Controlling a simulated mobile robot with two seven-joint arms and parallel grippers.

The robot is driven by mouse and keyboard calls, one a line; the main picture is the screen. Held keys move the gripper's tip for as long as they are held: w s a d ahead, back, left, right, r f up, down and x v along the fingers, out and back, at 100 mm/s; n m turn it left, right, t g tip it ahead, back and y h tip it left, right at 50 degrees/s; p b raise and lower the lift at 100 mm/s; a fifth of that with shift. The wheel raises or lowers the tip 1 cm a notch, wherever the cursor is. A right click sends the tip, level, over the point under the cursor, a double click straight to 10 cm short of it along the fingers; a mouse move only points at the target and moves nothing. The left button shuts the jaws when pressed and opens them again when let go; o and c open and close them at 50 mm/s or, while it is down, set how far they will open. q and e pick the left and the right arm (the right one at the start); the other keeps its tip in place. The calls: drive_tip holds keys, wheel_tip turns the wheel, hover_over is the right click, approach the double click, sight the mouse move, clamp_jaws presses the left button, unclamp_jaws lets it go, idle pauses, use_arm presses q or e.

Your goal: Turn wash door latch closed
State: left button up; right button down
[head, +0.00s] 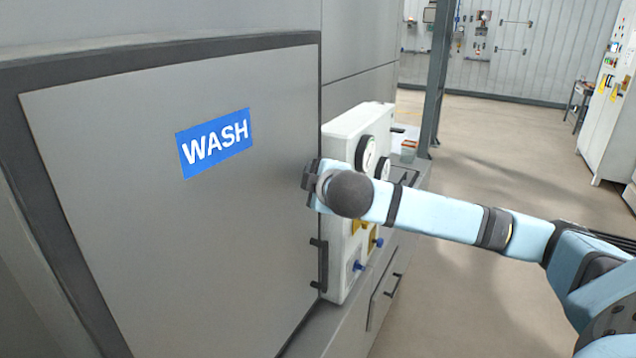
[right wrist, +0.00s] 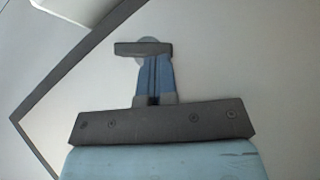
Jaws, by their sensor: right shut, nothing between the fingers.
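The wash door (head: 150,240) is a large grey panel with a blue WASH label (head: 214,143). It looks flush in its dark frame. My right gripper (head: 311,186) is at the door's right edge, and its hand and forearm hide what lies behind it. In the right wrist view my right gripper (right wrist: 154,78) is shut, with its blue fingers together. A short dark bar (right wrist: 144,49) lies across the fingertips, over a round grey disc; it looks like the latch, but I cannot tell whether the fingers touch it. My left gripper is not in view.
A dark handle (head: 318,264) is on the door's edge below my right gripper. A white control box (head: 340,265) with gauges and blue knobs stands right beside the door, close to my forearm. Open floor (head: 500,150) lies to the right.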

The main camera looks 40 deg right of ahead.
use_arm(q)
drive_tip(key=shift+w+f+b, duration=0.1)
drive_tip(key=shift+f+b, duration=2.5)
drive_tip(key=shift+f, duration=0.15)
use_arm(e)
drive_tip(key=shift+w+d+f+n+t+h, duration=0.1)
drive_tip(key=shift+f+n+t+h, duration=0.25)
drive_tip(key=shift+n+t, duration=0.25)
drive_tip(key=shift+s+d+f+n+t+h, duration=0.1)
drive_tip(key=shift+f+n+t+h, duration=0.25)
drive_tip(key=shift+n+t, duration=0.25)
drive_tip(key=shift+w+f+n+t+h, duration=0.1)
drive_tip(key=shift+f+n+t+h, duration=0.15)
drive_tip(key=shift+n+t+h, duration=0.25)
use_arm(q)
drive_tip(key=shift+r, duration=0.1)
